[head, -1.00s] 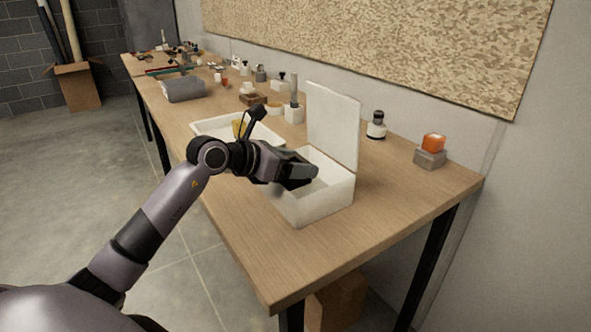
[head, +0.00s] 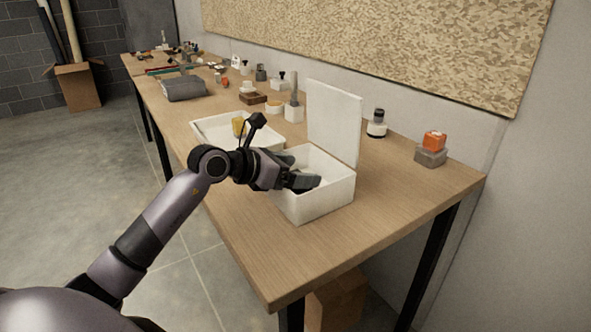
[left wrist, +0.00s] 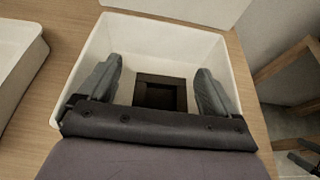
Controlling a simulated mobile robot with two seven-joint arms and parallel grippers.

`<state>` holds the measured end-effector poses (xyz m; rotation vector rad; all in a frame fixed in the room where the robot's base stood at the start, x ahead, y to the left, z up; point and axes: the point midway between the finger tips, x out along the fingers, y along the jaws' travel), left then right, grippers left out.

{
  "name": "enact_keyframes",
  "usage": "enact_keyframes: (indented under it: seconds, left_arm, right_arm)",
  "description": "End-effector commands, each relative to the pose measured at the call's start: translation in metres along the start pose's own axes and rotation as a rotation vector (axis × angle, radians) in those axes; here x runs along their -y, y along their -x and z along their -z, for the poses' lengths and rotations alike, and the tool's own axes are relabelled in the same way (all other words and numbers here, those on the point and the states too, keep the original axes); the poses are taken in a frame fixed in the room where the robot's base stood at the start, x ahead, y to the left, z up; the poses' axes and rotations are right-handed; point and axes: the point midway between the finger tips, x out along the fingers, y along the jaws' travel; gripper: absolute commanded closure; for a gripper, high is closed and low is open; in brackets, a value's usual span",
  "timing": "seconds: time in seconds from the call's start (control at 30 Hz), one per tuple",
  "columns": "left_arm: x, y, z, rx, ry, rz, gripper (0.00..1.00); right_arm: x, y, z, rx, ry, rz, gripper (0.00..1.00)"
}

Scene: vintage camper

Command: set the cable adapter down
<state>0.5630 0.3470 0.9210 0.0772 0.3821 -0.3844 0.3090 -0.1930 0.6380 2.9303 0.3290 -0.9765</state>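My left gripper (head: 297,170) reaches into the open white box (head: 325,200) on the workbench. In the left wrist view its two fingers (left wrist: 158,88) are wide apart inside the white walls. A dark, square-looking item (left wrist: 160,92), which looks like the cable adapter, lies on the box floor between the fingers, with a gap on each side. It is hidden in the head view by the gripper and the box wall.
The box's lid (head: 333,122) stands upright at its back. A white tray (head: 207,133) with a yellowish item (head: 238,127) is beside the box. An orange item (head: 434,141) sits on a grey block (head: 430,157) at the right. The front right of the bench (head: 285,270) is clear.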

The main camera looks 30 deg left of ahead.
Motion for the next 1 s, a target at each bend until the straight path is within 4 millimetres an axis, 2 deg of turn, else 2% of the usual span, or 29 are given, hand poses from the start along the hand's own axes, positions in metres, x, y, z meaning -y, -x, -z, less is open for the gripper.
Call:
enact_keyframes:
  seconds: [0.17,0.4,0.7,1.0]
  left_arm:
    - [0.002,-0.002,0.005,-0.012,0.001,0.005,0.06]
    - [0.002,0.007,-0.009,-0.011,0.0,0.004,0.06]
    - [0.002,0.068,-0.007,-0.011,-0.004,0.003,0.06]
    - [0.001,0.11,-0.008,-0.008,0.001,0.003,0.06]
  right_arm:
    - [0.001,0.0,0.001,-0.004,0.0,0.001,0.02]
    - [0.001,0.005,0.007,-0.008,0.003,0.0,0.02]
    - [0.001,-0.001,-0.004,0.004,-0.001,-0.001,0.02]
    - [0.001,-0.002,-0.004,0.005,-0.005,0.001,0.02]
